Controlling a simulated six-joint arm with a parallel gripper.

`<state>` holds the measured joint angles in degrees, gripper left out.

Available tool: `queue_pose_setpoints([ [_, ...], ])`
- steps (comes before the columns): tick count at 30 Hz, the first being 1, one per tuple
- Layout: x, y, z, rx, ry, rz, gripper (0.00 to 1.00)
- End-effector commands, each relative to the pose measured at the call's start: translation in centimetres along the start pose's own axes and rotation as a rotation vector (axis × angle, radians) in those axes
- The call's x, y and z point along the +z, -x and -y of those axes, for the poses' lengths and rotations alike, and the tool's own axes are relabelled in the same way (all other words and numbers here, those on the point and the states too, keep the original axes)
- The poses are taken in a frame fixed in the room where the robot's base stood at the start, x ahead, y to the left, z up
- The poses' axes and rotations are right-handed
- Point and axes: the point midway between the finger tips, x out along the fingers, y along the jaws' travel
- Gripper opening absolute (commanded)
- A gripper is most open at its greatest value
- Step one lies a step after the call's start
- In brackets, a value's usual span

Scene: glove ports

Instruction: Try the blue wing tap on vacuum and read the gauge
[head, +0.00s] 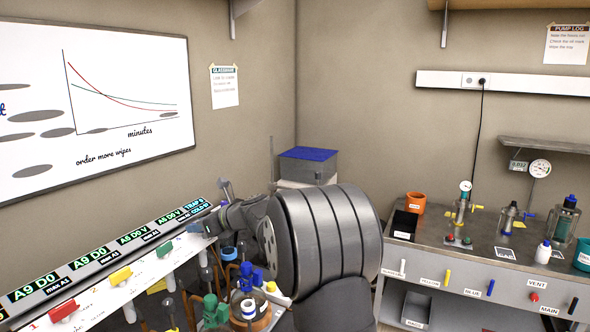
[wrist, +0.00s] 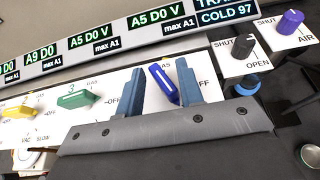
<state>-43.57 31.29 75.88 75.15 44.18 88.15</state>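The blue wing tap (wrist: 163,83) sits on the white front panel, its wing slanting from upper left to lower right in the wrist view. It also shows in the head view (head: 194,228) at the panel's far end. My gripper (wrist: 160,72) is open, with one finger on each side of the tap. The tap's lower end is close to the right finger; I cannot tell whether they touch. A round gauge (head: 540,168) with a small digital display (head: 518,167) stands at the back right; its dial is too small to read. A smaller dial (head: 466,186) is left of it.
Green (wrist: 78,98) and yellow (wrist: 18,111) taps lie left of the blue one, and a red tap (head: 63,312) farther along. Black (wrist: 243,47) and purple (wrist: 290,21) taps are to the right. A display strip (wrist: 110,42) runs above.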

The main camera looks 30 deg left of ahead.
Motion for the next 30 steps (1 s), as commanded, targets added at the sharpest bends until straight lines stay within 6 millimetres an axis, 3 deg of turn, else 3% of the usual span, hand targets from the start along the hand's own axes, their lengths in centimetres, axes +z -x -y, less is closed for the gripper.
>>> queue_pose_setpoints([
  [1,0.1,1.4,0.3,-0.006,0.001,0.003,0.34],
  [24,0.1,16.8,0.3,-0.001,0.001,0.001,0.34],
  [30,1.2,16.2,2.3,0.024,0.286,-0.033,0.34],
])
